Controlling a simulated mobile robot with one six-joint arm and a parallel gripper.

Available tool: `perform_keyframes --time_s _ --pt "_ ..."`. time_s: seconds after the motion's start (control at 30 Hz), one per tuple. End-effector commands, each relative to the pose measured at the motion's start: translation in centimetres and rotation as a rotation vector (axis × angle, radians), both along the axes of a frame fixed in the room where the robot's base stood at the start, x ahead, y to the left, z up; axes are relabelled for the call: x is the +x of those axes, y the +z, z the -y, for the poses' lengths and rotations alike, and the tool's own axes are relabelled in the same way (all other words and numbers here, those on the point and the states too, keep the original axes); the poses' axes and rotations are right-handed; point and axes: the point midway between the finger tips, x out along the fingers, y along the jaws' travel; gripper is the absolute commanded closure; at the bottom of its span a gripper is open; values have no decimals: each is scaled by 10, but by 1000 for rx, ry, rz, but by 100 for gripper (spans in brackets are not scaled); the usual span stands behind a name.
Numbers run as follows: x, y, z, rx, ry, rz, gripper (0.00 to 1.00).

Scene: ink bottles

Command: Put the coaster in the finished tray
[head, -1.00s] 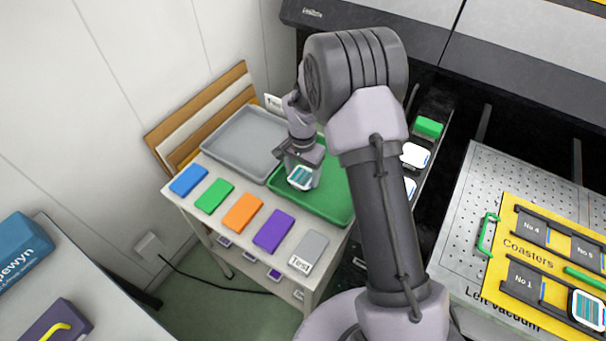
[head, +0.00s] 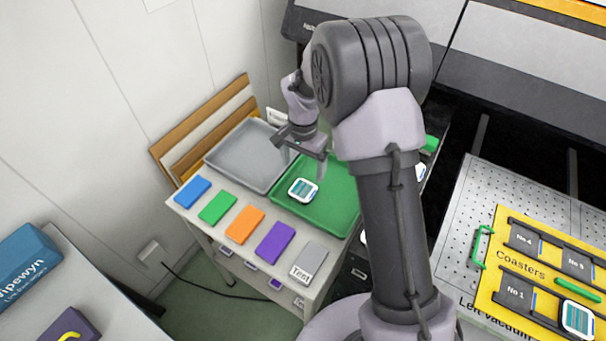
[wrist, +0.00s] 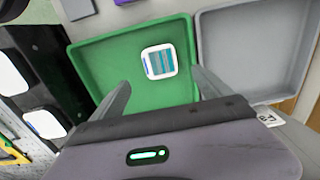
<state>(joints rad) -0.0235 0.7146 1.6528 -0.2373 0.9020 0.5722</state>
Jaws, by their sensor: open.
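The coaster (head: 303,191), white-rimmed with a teal striped print, lies flat in the green tray (head: 335,217), near its left side in the head view. In the wrist view the coaster (wrist: 159,61) rests on the green tray floor, clear of the walls. My gripper (head: 304,161) is open and empty above the tray, apart from the coaster. In the wrist view its two fingers (wrist: 160,86) are spread, with the coaster beyond their tips. No label saying which tray is the finished one can be read.
A grey tray (head: 222,165) stands beside the green one. Coloured blocks, including purple (head: 274,242) and a grey "Test" one (head: 308,265), line the table's front. Another coaster (head: 577,318) sits on the yellow fixture (head: 490,292) at right. A white wall is close at left.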

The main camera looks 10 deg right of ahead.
Motion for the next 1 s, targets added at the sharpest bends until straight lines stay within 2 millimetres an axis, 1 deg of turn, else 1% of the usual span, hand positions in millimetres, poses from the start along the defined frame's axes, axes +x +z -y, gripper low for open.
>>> perform_keyframes --time_s 0.03,0.17,0.23,0.27,0.3,0.37,0.4,0.47,0.5,0.57,0.6,0.7,0.8,0.9,1.0 --pt "0 12 0 -1 0 2 11" --pt "-1 28 0 0 4 6 11" --pt "-6 52 -1 8 17 30 11" --pt "-12 68 -2 14 29 50 11" --pt "-23 95 -3 23 50 81 11" --pt "-48 137 -5 37 89 137 11" --pt "-69 164 -7 46 120 178 11" --pt "-102 197 -10 56 165 238 11" --pt "-126 214 -12 62 194 279 11" --pt "-162 234 -15 68 240 340 11" --pt "-184 242 -17 69 269 380 11" --pt "-231 250 -22 70 331 461 11" --pt "-259 248 -25 68 373 514 11" --pt "-272 246 -27 65 394 541 11" --pt "-274 245 -27 65 399 544 11"
